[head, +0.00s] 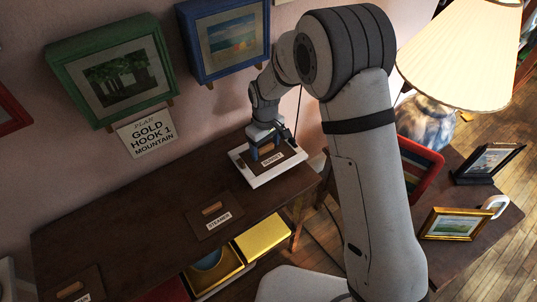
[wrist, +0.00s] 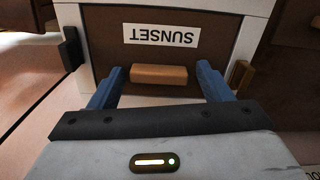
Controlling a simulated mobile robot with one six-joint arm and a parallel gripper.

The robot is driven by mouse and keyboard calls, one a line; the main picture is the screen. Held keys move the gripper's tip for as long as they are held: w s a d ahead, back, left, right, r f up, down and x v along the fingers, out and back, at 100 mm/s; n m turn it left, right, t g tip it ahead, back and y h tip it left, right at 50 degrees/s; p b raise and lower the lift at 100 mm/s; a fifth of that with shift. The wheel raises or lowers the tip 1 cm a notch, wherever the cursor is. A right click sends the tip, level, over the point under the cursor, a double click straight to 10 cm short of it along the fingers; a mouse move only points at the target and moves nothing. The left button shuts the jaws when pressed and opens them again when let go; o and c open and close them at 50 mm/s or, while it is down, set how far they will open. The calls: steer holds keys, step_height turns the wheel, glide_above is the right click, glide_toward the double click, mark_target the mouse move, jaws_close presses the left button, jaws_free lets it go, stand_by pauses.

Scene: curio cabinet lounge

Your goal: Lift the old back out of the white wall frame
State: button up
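The white frame (head: 262,180) lies back-up at the right end of the dark cabinet top. Its brown back panel (head: 285,154) has a label reading SUNSET (wrist: 162,36) and a light wooden grip bar (wrist: 158,74). The panel sits inside the white border (wrist: 255,35). My gripper (head: 267,147) is over the panel. In the wrist view its blue fingers (wrist: 158,85) are spread apart, one on each side of the bar, with gaps at both ends. The fingers' exact height over the panel is hard to tell.
A brown panel marked STEAMER (head: 212,213) lies on the cabinet top (head: 150,200), and another lies front left. A green frame (head: 115,70) and a blue frame (head: 224,38) hang above. A lamp (head: 462,55) and small frames stand on the right table.

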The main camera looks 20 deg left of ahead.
mark_target(265, 147)
steer(key=c, duration=0.8)
steer(key=shift+r+p, duration=0.45)
steer(key=shift+r, duration=0.35)
steer(key=shift+r+p, duration=0.9)
steer(key=shift+r, duration=0.75)
